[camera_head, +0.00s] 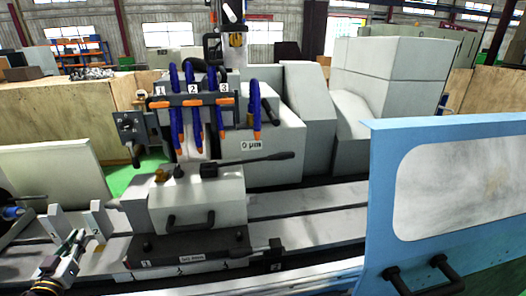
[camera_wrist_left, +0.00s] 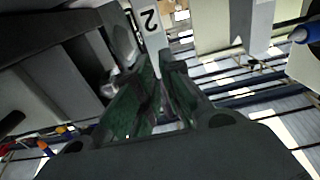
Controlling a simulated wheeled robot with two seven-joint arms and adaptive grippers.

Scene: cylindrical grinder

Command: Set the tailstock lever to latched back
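The pale grey tailstock housing (camera_head: 200,205) stands on the machine bed at the centre of the head view. A long black lever (camera_head: 250,162) lies nearly level across its top, its free end pointing right. A second black bar (camera_head: 262,251) juts right along the dark labelled base plate (camera_head: 180,255). The label does not show which is the tailstock lever. My left gripper (camera_head: 74,243) is at the lower left, apart from both levers. My right gripper is out of view.
Blue and orange coolant nozzles (camera_head: 200,105) hang above the housing. A blue guard door (camera_head: 450,190) with black handles fills the right side. White upright blocks (camera_head: 95,218) stand near my left gripper. The bed right of the housing (camera_head: 310,203) is clear.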

